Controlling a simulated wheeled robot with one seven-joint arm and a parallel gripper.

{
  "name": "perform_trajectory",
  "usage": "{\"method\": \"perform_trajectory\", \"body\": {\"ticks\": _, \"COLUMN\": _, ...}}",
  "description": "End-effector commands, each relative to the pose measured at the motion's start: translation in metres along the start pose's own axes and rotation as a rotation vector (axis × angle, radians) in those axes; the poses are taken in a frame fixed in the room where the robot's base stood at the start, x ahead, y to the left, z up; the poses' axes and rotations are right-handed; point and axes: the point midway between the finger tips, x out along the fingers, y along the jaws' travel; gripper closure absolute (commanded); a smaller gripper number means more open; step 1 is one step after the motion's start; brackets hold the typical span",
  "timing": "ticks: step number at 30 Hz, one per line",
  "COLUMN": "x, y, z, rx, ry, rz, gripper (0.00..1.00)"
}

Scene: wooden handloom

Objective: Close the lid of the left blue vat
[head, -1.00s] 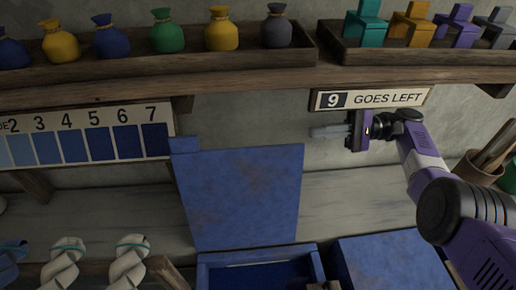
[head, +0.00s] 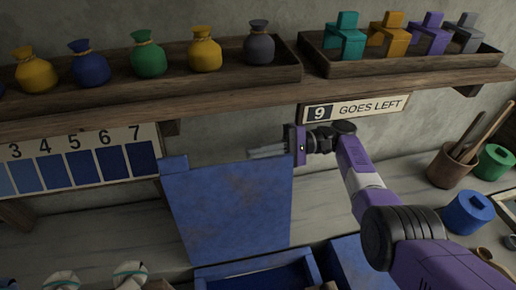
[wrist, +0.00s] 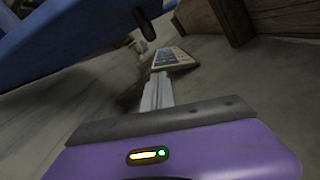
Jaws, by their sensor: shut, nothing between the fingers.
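The left blue vat (head: 255,281) stands at the bottom of the head view, with only its upper part showing. Its blue lid (head: 232,215) stands open and upright behind the opening, and fills the upper left of the wrist view (wrist: 60,30). My gripper (head: 252,153) is shut and empty. Its fingers point left, just above the lid's top edge in the head view. In the wrist view the fingers (wrist: 158,92) appear apart from the lid. The second blue vat's lid (head: 350,262) lies shut to the right, partly hidden by my arm.
A shelf (head: 230,88) with pouches and coloured blocks runs above my gripper. A "9 GOES LEFT" sign (head: 355,109) hangs below it. A shade card (head: 80,165) is at left. A brown tool cup (head: 452,165) and small blue pot (head: 468,212) stand right.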

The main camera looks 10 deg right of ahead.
Motion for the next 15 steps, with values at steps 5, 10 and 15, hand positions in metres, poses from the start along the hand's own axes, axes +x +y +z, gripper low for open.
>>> {"method": "perform_trajectory", "body": {"ticks": 5, "x": 0.003, "y": -0.004, "z": 0.021, "rx": 0.000, "ry": 0.001, "rz": -0.001, "gripper": 1.00}}
{"method": "perform_trajectory", "body": {"ticks": 10, "x": 0.006, "y": -0.002, "z": 0.033, "rx": 0.000, "ry": 0.001, "rz": -0.001, "gripper": 1.00}}
{"method": "perform_trajectory", "body": {"ticks": 15, "x": 0.008, "y": 0.000, "z": 0.038, "rx": 0.001, "ry": 0.001, "rz": -0.001, "gripper": 1.00}}
